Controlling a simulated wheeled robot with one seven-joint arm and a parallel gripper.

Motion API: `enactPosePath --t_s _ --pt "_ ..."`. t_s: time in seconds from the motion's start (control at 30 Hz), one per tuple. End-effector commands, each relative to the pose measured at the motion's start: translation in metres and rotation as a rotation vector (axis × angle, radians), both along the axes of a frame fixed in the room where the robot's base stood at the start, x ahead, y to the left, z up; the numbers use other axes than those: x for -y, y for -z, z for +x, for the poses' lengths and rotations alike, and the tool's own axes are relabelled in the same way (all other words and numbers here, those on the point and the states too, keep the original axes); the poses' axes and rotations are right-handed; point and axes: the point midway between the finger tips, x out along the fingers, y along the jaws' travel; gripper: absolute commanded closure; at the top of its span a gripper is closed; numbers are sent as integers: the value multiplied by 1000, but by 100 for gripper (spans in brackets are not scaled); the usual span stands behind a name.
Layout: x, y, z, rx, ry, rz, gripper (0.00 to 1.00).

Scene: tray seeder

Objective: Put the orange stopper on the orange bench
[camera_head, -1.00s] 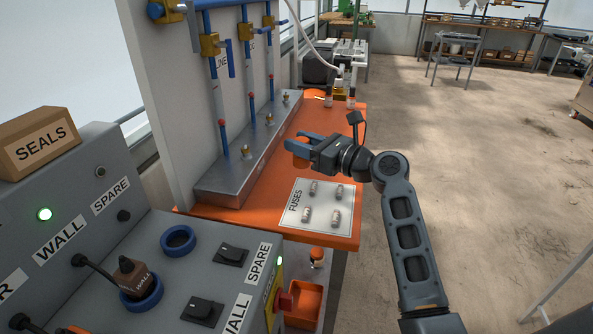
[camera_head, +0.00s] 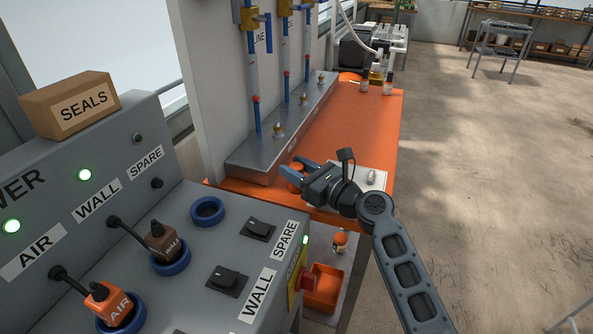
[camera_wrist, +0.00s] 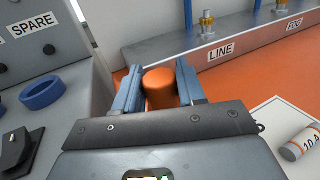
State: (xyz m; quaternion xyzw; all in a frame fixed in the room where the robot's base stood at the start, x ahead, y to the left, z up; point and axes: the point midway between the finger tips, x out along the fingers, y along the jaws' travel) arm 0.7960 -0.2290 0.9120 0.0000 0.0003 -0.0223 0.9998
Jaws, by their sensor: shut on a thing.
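The orange stopper (camera_wrist: 159,88) is a short orange cylinder between the two blue fingers of my gripper (camera_wrist: 160,85) in the wrist view. In the head view the stopper (camera_head: 295,178) shows at the tips of my gripper (camera_head: 302,172), over the near left part of the orange bench (camera_head: 345,130). My gripper is shut on the stopper. The bench top (camera_wrist: 240,90) also shows behind and right of the stopper in the wrist view. I cannot tell whether the stopper touches the bench.
A grey control box (camera_head: 190,290) with blue rings, plugs and switches stands at left. A metal manifold (camera_head: 290,130) runs along the bench's left side. A white fuse card (camera_head: 376,180) lies beneath my arm. The bench middle is clear; bottles (camera_head: 388,84) stand at the far end.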

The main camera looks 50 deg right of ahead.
Motion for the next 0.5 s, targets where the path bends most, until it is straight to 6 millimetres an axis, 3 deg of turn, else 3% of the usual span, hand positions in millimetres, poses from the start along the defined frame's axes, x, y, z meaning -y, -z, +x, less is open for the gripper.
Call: enactPosePath --t_s 0.33,0.37,0.5 --pt "0 3 0 0 0 0 91" --pt "0 3 0 0 0 0 59" --pt "0 3 0 -1 0 0 46"
